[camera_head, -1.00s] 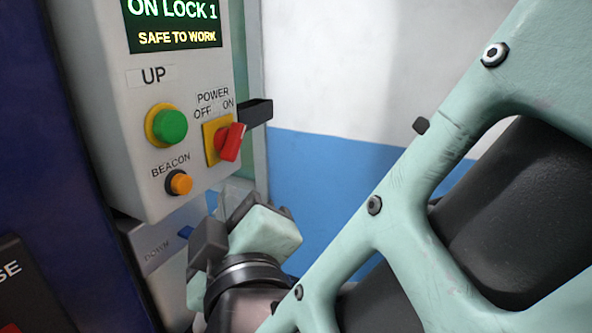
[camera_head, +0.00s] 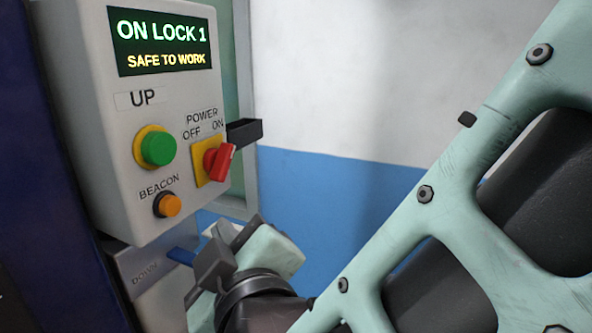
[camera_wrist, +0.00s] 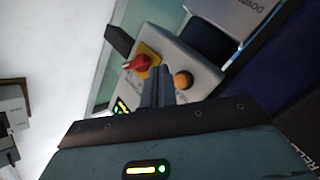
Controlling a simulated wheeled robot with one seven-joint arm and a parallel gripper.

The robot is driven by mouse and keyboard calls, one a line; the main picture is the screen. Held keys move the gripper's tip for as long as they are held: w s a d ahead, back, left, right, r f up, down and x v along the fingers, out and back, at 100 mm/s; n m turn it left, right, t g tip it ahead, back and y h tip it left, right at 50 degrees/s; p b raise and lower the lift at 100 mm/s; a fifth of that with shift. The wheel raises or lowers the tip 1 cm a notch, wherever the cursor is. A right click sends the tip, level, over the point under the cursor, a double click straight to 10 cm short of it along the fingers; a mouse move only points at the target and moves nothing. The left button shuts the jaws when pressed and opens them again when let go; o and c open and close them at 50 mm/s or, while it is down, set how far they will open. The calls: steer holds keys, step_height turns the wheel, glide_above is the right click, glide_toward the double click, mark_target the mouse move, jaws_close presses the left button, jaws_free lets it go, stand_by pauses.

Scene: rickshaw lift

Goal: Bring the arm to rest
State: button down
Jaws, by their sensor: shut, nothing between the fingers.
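My gripper (camera_head: 225,248) is at the lower middle of the head view, just below and to the right of the control box (camera_head: 95,130). In the wrist view its fingers (camera_wrist: 157,88) are together with nothing between them, pointing toward the box face. The gripper appears apart from the box. My pale green arm link fills the right of the head view and hides what lies behind it.
The box has a lit screen (camera_head: 160,42) reading "ON LOCK 1, SAFE TO WORK", a green UP button (camera_head: 158,149), a red power switch (camera_head: 220,162) and an orange beacon button (camera_head: 167,205). A DOWN plate (camera_head: 150,272) sits below. A white and blue wall (camera_head: 330,190) is behind.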

steer(key=s+d+f+m+g, duration=0.2)
steer(key=d+f+g, duration=0.3)
steer(key=f+g, duration=0.35)
steer(key=s+d+f+m+g+h, duration=0.1)
steer(key=s+d+m+g+h, duration=0.1)
steer(key=d, duration=0.7)
steer(key=s+d+f+m+g+h, duration=0.2)
steer(key=s+d+g+h, duration=0.3)
steer(key=d, duration=0.4)
steer(key=shift+s+d+f, duration=0.25)
steer(key=shift+s+f, duration=0.05)
steer(key=shift+s, duration=0.35)
